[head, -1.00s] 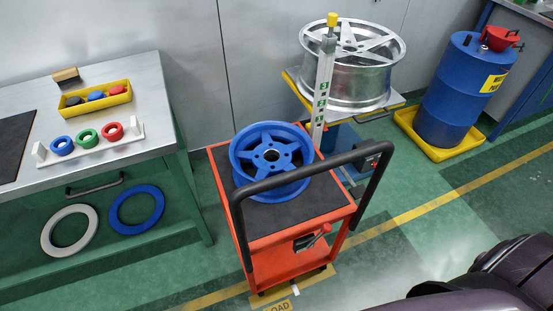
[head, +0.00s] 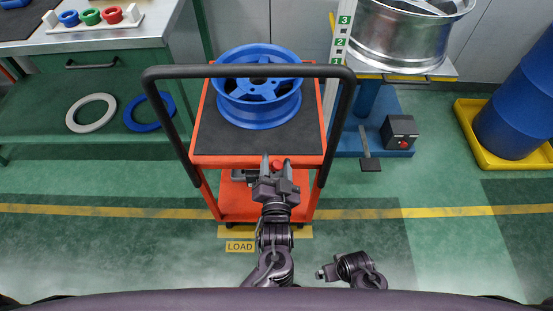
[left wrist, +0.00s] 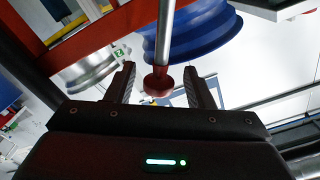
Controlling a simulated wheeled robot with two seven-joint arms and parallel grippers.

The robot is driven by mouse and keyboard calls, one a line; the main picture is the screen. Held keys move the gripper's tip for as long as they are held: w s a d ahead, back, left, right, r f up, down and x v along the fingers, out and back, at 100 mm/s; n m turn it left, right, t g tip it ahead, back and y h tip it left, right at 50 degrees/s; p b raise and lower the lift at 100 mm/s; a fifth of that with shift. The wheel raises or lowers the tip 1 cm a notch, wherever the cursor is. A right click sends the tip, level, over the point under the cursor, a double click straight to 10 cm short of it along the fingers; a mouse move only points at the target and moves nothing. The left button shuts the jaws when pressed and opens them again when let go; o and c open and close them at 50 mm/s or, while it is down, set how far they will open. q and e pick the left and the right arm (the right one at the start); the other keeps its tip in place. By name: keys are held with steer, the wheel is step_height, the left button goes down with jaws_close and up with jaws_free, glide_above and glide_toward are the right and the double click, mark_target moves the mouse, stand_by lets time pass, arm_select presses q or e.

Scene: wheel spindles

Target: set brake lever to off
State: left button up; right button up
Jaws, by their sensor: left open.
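The brake lever shows in the left wrist view as a silver rod with a red knob (left wrist: 157,82) at its end. The knob is between the spread fingers of my left gripper (left wrist: 160,84), with gaps visible on both sides. In the head view the red knob (head: 277,166) is at the front edge of the orange cart (head: 203,160), between the fingertips of my left gripper (head: 277,163). My left gripper is open and holds nothing. The lever's base is mostly hidden by my gripper.
The cart's black handle (head: 250,71) arches around the lever area. A blue wheel (head: 258,105) sits on the cart's top mat. A stand with a silver wheel (head: 400,42) is at right, a workbench (head: 110,60) at left. The floor in front is clear.

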arm_select(q)
steer(key=shift+w, duration=0.95)
jaws_close()
